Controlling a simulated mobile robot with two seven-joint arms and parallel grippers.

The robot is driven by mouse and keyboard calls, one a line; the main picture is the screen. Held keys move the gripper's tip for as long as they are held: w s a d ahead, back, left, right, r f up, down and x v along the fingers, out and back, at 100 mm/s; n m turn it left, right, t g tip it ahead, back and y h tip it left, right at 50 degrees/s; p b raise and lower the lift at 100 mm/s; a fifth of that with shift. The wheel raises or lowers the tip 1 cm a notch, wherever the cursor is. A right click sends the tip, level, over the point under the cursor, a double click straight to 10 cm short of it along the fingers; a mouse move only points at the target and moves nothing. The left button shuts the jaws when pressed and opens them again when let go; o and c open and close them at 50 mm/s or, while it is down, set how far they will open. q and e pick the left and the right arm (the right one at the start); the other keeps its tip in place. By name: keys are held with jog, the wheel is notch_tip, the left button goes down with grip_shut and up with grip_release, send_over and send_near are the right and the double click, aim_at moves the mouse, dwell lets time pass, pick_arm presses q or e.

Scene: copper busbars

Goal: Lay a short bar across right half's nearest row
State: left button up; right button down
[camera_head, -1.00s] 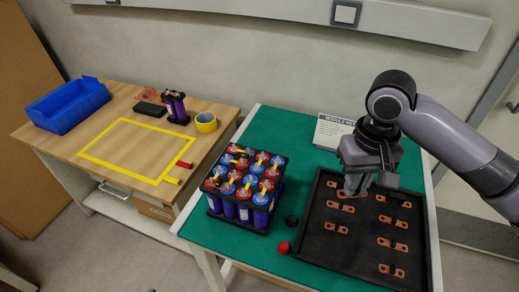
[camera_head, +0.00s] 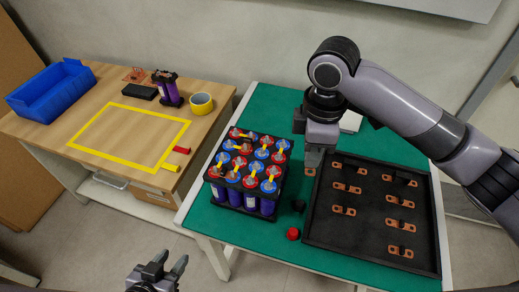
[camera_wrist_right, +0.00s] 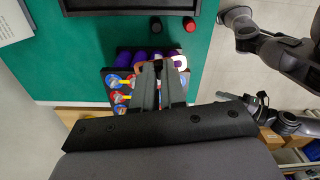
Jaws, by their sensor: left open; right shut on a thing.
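The battery module (camera_head: 245,172) stands on the green mat, with red and blue cell tops and yellow strips across them; it also shows in the right wrist view (camera_wrist_right: 120,92), partly hidden by the fingers. My right gripper (camera_head: 311,168) is shut on a copper bar (camera_head: 310,173), just right of the module and beside the tray's left edge. My left gripper (camera_head: 172,268) is open and empty at the bottom, low in front of the tables.
The black tray (camera_head: 372,235) at right holds several copper bars. A red cap (camera_head: 293,234) and a black cap (camera_head: 298,206) lie between module and tray. The wooden table (camera_head: 95,115) carries a blue bin (camera_head: 50,92), yellow tape roll (camera_head: 201,103) and yellow outline.

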jog(key=a+n, duration=0.9)
jog(key=n, duration=0.4)
jog(key=n+b, duration=0.3)
jog(key=b, duration=0.2)
send_over(259, 184)
notch_tip(259, 184, down, 5)
jog(key=shift+r, duration=0.2)
jog(key=shift+f, duration=0.15)
jog(key=shift+f, duration=0.8)
jog(key=shift+f+p, duration=0.15)
jog(key=shift+p, duration=0.25)
